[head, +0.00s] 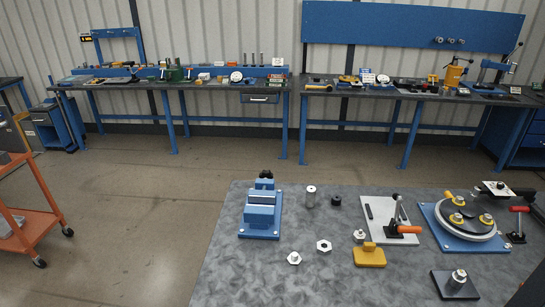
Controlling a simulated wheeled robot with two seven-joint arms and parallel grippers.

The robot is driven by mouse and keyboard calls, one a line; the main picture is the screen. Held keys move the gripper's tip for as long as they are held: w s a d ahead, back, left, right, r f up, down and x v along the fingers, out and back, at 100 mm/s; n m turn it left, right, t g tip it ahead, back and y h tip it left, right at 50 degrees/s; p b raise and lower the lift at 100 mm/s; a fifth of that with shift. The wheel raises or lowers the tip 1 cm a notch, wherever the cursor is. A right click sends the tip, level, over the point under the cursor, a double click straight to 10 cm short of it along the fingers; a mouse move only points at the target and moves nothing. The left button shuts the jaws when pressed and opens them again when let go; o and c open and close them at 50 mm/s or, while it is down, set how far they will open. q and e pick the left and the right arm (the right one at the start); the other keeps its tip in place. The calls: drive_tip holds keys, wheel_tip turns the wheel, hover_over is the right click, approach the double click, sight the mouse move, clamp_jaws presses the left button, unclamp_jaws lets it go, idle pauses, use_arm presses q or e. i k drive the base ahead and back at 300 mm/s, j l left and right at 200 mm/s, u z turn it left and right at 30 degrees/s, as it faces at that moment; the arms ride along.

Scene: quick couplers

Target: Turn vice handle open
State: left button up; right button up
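The blue vice (261,212) stands on the left part of the grey worktable (233,268), near its far edge. Its jaws show as a dark band across the blue body, and the gap between them is too small to judge. A small black part (265,176) sticks up at the vice's far end; I cannot tell for sure whether it is the handle. Neither of my grippers can be made out in the head view, and nothing is seen touching the vice.
An orange cart (38,220) is at left. The table's front left is clear.

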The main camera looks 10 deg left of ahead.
sight(267, 174)
drive_tip(key=j+u, duration=0.8)
drive_tip(key=i+j+u, duration=0.3)
drive_tip(key=i+j, duration=0.25)
drive_tip(key=j, duration=0.2)
drive_tip(key=i+j+u, duration=0.3)
drive_tip(key=i+j, duration=0.3)
drive_tip(key=i+z, duration=0.45)
drive_tip(key=i+j+z, duration=0.1)
drive_tip(key=i+z, duration=0.3)
drive_tip(key=i+j+z, duration=0.25)
drive_tip(key=i+z, duration=0.65)
drive_tip(key=i+j+z, duration=0.15)
drive_tip(key=z, duration=0.35)
drive_tip(key=i+j+z, duration=0.3)
drive_tip(key=z, duration=0.15)
drive_tip(key=i+j+z, duration=0.25)
drive_tip(key=z, duration=0.2)
drive_tip(key=i+j+z, duration=0.2)
drive_tip(key=j+z, duration=0.2)
drive_tip(key=i+j+z, duration=0.1)
drive_tip(key=j+z, duration=0.7)
drive_tip(key=j, duration=0.15)
drive_tip(key=j+z, duration=0.4)
drive_tip(key=j, duration=0.15)
drive_tip(key=i, duration=0.05)
